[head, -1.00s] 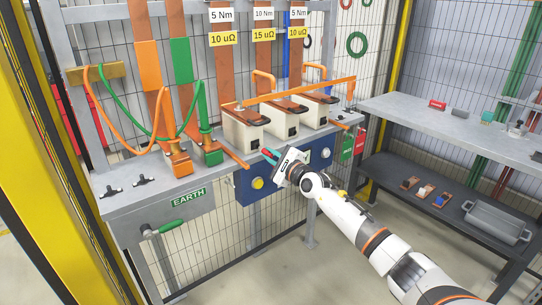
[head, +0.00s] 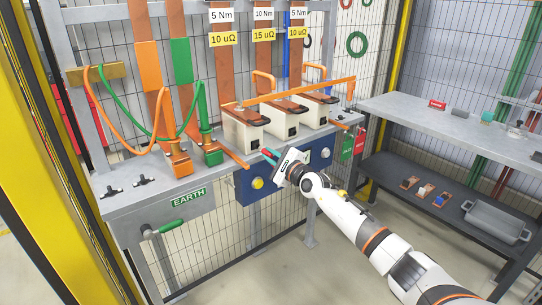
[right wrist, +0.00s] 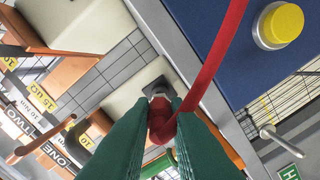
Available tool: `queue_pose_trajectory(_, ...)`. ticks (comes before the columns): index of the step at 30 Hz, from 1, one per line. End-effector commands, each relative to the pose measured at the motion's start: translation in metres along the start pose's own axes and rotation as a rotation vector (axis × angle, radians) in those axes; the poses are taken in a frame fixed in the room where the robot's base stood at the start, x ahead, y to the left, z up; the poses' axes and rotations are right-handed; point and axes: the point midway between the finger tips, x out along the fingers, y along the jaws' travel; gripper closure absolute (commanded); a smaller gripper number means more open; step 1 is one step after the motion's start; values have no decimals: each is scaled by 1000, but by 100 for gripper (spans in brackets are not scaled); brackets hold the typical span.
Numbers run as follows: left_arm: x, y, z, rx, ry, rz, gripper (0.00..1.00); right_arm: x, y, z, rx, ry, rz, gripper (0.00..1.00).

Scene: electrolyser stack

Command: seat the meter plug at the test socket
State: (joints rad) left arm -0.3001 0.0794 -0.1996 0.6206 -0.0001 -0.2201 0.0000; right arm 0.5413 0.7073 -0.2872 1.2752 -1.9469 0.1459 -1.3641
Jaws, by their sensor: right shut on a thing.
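The meter plug (right wrist: 159,124) is red with a grey front end and a red lead. My right gripper (right wrist: 158,108), with green fingers, is shut on it. In the head view this gripper (head: 268,154) is at the front of the left white block (head: 240,132). The test socket (right wrist: 155,76) looks like a dark square plate on the block's face, right in front of the plug's tip. The tip overlaps the plate in the right wrist view; I cannot tell how deep it sits. My left gripper is not in view.
A blue panel (head: 244,187) with a yellow button (right wrist: 282,24) lies below the bench edge. Two more white blocks (head: 284,120) stand to the right under an orange bar (head: 325,88). Orange and green clamps (head: 209,152) are at left. A grey shelf (head: 410,112) stands at right.

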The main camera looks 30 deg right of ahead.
Motion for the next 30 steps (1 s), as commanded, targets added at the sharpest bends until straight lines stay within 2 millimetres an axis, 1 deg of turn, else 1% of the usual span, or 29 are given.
queue_pose_trajectory(8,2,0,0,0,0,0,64,1,0,0,0,0,1,100)
queue_pose_trajectory(30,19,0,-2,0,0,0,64,20,0,0,1,1,2,100)
